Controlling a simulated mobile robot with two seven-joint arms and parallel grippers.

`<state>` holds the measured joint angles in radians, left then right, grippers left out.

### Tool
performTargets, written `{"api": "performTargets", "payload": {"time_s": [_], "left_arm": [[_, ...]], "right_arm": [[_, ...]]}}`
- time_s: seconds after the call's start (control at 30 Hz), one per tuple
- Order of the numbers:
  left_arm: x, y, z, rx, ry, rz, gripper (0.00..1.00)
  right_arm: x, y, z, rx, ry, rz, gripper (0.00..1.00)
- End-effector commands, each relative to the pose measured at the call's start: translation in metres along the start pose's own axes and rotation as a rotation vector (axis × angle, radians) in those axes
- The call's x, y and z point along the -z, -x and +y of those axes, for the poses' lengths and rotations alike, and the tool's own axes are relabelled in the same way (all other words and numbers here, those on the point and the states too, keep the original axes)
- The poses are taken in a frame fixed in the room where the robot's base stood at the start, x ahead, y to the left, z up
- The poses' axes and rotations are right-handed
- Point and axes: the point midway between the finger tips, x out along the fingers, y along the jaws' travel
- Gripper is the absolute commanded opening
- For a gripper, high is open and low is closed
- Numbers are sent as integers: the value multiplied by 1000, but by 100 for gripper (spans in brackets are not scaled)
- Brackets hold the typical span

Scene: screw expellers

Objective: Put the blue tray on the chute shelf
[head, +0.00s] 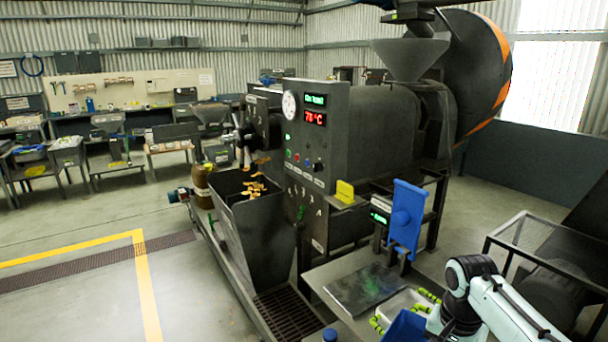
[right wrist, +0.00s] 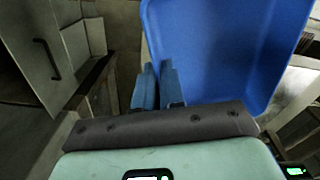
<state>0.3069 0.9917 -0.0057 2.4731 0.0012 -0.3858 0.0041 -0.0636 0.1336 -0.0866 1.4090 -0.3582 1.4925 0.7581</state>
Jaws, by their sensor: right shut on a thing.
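The blue tray (right wrist: 215,50) fills the upper middle of the right wrist view, its near end close to the fingers. My right gripper (right wrist: 157,68) is shut on its left wall. In the head view, a blue piece (head: 405,326) at the bottom edge beside my right arm looks like part of this tray; the rest is cut off. The right gripper itself is out of the head view. A dark metal chute bin (head: 262,240) with brown pieces stands in front of the press. I cannot tell which surface is the chute shelf. My left gripper is not in view.
The press (head: 345,140) blocks the middle. A floor grate (head: 290,312) lies by the bin.

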Motion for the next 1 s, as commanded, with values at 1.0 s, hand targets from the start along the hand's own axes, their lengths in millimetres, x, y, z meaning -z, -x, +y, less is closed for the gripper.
{"api": "performTargets", "payload": {"time_s": [1.0], "left_arm": [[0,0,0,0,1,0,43]], "right_arm": [[-77,-253,-117,23,788,-7,0]]}}
